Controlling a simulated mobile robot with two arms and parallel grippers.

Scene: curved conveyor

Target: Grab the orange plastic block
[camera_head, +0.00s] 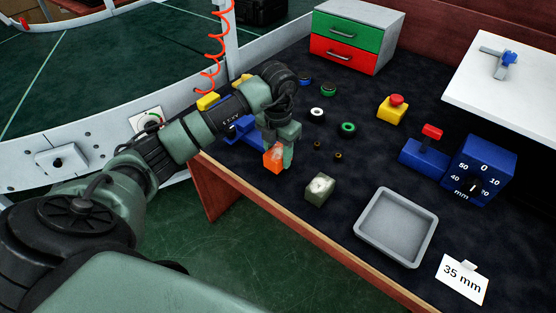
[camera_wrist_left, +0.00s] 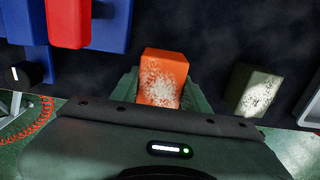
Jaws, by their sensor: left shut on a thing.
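The orange plastic block (camera_head: 273,160), with a pale worn patch on its face, is at my left gripper (camera_head: 284,150) near the table's front edge. In the left wrist view the orange block (camera_wrist_left: 163,75) sits between the two green fingers of the left gripper (camera_wrist_left: 165,90), which is shut on it. I cannot tell whether the block touches the table or is held slightly above it. My right gripper is in neither view.
A grey-green block (camera_head: 320,188) lies close to the right, also in the wrist view (camera_wrist_left: 257,90). A grey tray (camera_head: 428,232), a blue dial box (camera_head: 484,172) and a yellow button box (camera_head: 391,108) stand farther right. Several small rings lie behind. A drawer unit (camera_head: 350,40) stands at the back.

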